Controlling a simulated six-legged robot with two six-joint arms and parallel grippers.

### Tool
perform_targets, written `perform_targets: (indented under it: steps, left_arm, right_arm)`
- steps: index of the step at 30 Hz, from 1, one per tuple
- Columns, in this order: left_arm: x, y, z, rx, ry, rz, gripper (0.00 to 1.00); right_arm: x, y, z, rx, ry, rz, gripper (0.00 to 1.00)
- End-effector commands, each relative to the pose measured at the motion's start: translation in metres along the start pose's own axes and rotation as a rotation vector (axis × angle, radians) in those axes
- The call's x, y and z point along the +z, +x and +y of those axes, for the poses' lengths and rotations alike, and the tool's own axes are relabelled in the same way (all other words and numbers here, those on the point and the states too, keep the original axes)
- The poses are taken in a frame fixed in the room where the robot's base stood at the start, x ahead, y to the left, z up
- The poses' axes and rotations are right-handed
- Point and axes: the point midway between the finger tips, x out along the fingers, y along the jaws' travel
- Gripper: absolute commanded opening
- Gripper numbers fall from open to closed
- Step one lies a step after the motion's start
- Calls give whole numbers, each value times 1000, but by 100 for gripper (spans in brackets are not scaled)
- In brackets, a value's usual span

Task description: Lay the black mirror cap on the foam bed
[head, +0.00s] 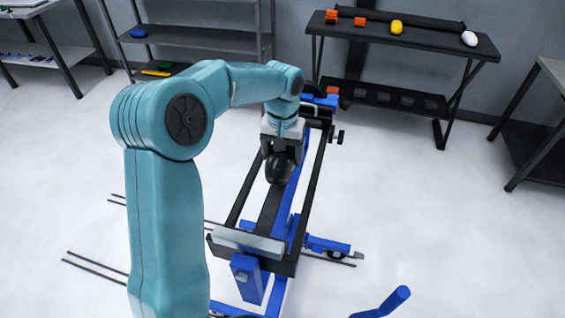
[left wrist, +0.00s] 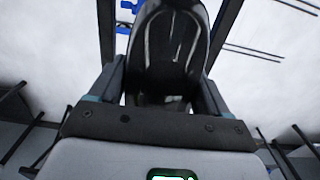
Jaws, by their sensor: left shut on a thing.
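The glossy black mirror cap (head: 281,168) hangs below my left gripper (head: 283,146), which is shut on it. In the left wrist view the cap (left wrist: 172,50) sits between the two fingers of my gripper (left wrist: 158,85). The cap is over a blue stand with a black frame (head: 312,185). A dark strip (head: 266,213) runs along the middle of the stand; I cannot tell whether it is the foam bed. I cannot tell whether the cap touches anything below it. My right gripper is not in view.
A black table (head: 450,42) at the back right holds orange blocks (head: 360,21), a yellow cap (head: 396,27) and a white cap (head: 469,38). A grey shelf (head: 195,38) stands at the back left. A pale bar (head: 248,243) crosses the stand's near end. White floor surrounds it.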

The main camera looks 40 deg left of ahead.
Motion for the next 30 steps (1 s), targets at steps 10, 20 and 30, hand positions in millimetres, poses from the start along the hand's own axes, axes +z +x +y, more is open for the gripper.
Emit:
perform_targets:
  steps: [10,20,30]
  left_arm:
    - [-2,38,-1,0,-1,-1,42]
    - [-1,40,-1,0,-1,-2,100]
    - [-2,30,-1,0,0,0,100]
  right_arm:
    - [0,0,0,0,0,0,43]
    - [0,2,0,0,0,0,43]
    - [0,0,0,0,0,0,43]
